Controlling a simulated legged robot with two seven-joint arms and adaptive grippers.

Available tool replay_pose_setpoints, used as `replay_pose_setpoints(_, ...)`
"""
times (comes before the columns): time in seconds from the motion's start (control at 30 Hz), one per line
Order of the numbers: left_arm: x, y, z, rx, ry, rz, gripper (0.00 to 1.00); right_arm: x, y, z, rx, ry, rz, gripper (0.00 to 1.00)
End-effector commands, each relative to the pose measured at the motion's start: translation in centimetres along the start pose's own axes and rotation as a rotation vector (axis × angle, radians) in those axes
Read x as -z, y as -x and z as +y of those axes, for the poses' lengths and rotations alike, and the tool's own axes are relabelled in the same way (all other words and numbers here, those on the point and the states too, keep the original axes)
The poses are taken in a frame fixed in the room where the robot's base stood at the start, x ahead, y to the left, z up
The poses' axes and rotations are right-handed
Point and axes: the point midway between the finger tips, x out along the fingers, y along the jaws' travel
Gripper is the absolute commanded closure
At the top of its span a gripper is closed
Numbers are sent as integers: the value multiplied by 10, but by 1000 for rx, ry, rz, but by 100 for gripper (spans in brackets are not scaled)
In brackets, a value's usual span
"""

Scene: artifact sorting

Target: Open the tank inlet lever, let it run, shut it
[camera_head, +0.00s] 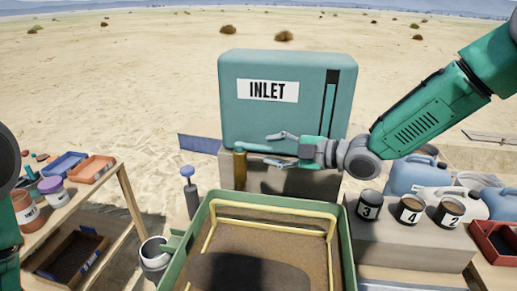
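The teal tank (285,70) labelled INLET stands at the back centre on a grey block. A brass valve post (240,170) stands at its lower left front. A teal lever (262,148) appears to run right from the top of the post, roughly level. My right gripper (272,149) comes in from the right in front of the tank. Its two fingers are spread, one above and one below the lever. I cannot tell whether they touch it. Only part of my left arm shows at the left edge; its gripper is out of view.
A green tray with a yellow frame (275,207) stands in front. A wooden table (125,185) with trays and jars is at left. Numbered dark cups (410,209) stand on a block at right, near jugs (415,175) and a red tray (493,240). A blue-topped post (189,190) stands left of the valve.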

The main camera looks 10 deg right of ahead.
Motion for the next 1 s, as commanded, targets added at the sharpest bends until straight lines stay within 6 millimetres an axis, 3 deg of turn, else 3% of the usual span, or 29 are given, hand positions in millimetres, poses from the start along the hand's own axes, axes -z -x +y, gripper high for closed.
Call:
replay_pose_setpoints(0.1,0,1,0,0,-1,0,100,-2,-19,0,-1,-2,0,64)
replay_pose_setpoints(0.3,0,1,0,-1,-1,0,100,-2,-38,0,-2,-2,0,64)
replay_pose_setpoints(0.63,0,1,0,0,-1,0,100,2,-45,0,1,0,-2,64)
replay_pose_setpoints(0.67,0,1,0,0,-1,0,100,1,-45,0,1,0,-2,71)
replay_pose_setpoints(0.73,0,1,0,0,-1,0,100,1,-44,0,0,0,-2,96)
replay_pose_setpoints(0.77,0,1,0,0,-1,0,100,1,-43,0,0,0,-1,100)
replay_pose_setpoints(1.0,0,0,0,0,-1,0,100,0,-42,-1,-2,-2,-3,100)
